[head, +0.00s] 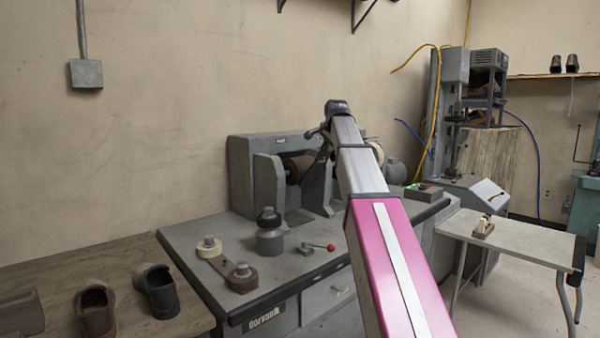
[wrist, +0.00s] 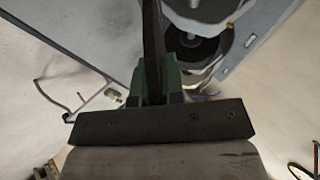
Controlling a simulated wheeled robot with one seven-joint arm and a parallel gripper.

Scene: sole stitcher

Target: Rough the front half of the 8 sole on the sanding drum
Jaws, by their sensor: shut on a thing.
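My gripper (wrist: 160,75) has green fingers closed on a thin dark sole (wrist: 153,40), seen nearly edge-on in the wrist view. Any size mark on the sole is not readable. In the head view my arm reaches over the grey machine bench, and my gripper (head: 316,134) is small and dark at its far end. The brown sanding drum (head: 298,168) sits in the grey machine housing (head: 268,190), just left of and below my gripper. From this angle I cannot tell whether the sole touches the drum.
On the bench stand a grey post with a dark top (head: 269,238), a linked pair of capped knobs (head: 226,262) and a red-knobbed lever (head: 329,247). Shoes (head: 155,290) are on the wooden table at left. A light side table (head: 520,240) stands at right.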

